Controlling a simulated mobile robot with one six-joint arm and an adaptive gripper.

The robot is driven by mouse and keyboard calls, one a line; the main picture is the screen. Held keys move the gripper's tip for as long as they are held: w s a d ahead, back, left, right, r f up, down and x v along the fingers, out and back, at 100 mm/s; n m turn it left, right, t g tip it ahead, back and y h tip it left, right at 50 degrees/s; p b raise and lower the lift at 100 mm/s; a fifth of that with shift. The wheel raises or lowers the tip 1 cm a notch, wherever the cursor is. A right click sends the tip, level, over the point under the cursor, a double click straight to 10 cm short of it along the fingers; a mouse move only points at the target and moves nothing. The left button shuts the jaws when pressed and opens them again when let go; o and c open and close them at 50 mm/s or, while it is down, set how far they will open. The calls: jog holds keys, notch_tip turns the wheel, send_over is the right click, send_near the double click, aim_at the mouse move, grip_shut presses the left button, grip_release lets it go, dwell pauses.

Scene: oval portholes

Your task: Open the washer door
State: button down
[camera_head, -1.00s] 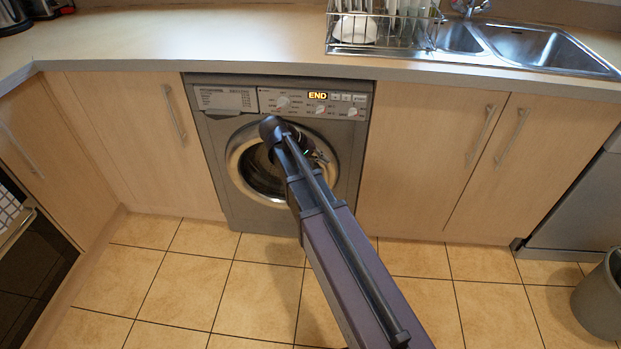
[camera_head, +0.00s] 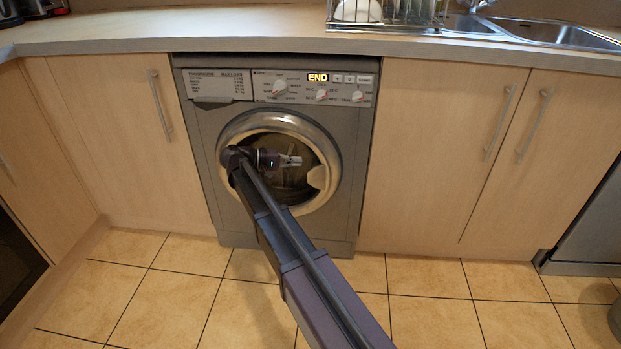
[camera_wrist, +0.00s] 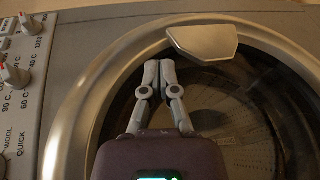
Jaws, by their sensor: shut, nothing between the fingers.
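The grey washer (camera_head: 210,185) stands under the counter with its round, metal-rimmed door (camera_head: 240,124) shut. The door handle (camera_head: 319,177) is a pale plate at the right of the rim. My gripper (camera_head: 297,161) is in front of the door glass, to the left of the handle and pointing right. In the wrist view my gripper (camera_wrist: 158,64) has its fingertips together with nothing between them. The handle (camera_wrist: 203,43) lies just ahead and to the right of the fingertips there, with a small gap in the picture. I cannot tell how far the fingers are from the glass.
Wooden cupboards stand left (camera_head: 125,150) and right (camera_head: 440,160) of the washer. The counter edge (camera_head: 280,46) runs above it. The tiled floor (camera_head: 200,290) in front is clear. A grey bin (camera_head: 615,322) shows at the far right edge.

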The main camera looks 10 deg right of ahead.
aim_at(280, 168)
jog(key=shift+w+a+f+m+h+b, duration=0.1)
jog(key=shift+w+a+f+h+b, duration=0.45)
jog(key=shift+b, duration=0.55)
jog(key=shift+w+a+f+m+h+b, duration=0.1)
jog(key=shift+w+a+f+h+b, duration=0.15)
jog(key=shift+w+a+f+b, duration=0.55)
jog(key=shift+w+a+f+m+h+b, duration=0.1)
jog(key=shift+w+a+f+h+b, duration=0.3)
jog(key=shift+a+f+b, duration=0.75)
jog(key=shift+s+d+r, duration=0.1)
jog(key=shift+d+r, duration=0.2)
jog(key=shift+r, duration=0.15)
jog(key=d, duration=1)
jog(key=shift+a, duration=0.2)
